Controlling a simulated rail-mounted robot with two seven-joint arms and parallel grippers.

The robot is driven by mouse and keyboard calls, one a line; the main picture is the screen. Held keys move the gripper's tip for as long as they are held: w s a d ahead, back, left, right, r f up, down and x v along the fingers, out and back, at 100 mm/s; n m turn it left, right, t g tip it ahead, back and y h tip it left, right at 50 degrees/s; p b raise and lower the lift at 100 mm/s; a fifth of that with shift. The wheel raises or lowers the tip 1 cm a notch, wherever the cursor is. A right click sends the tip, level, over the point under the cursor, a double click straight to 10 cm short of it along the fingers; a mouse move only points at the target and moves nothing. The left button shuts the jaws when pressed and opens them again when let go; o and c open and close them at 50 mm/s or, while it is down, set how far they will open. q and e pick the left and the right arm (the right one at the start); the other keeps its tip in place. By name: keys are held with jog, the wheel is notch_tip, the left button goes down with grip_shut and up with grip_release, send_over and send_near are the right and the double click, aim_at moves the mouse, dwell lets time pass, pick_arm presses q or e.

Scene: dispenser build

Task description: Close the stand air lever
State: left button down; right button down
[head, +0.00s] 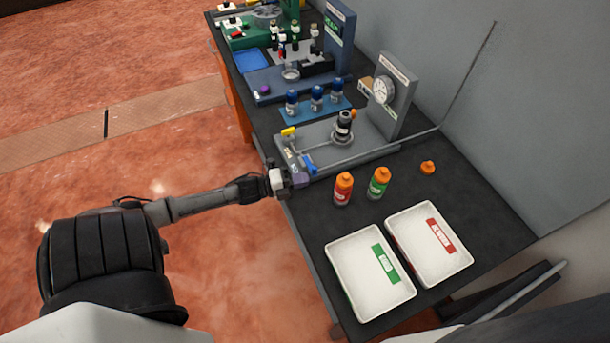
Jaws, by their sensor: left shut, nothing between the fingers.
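The grey stand (331,157) sits on the dark bench, with an upright panel bearing a round gauge (382,90) and a black cylinder (344,126) on its base. A blue lever (312,168) is at the stand's near front corner, and a yellow lever (289,131) is at its far front corner. Labels beside the levers are too small to read, so I cannot tell from them which is the air lever. My left gripper (302,178) is shut and empty, right beside the blue lever. I cannot tell whether they touch. My right gripper is out of view.
An orange-capped red bottle (343,189) and a green bottle (378,184) stand to the gripper's right. Two white trays (343,275) (458,264) lie nearer. An orange cap (428,167) lies near the wall. Several blue bottles stand on a blue rack (338,116) behind the stand.

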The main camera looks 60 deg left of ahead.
pick_arm(q)
jog(key=shift+w+a, duration=0.45)
jog(key=shift+w, duration=0.35)
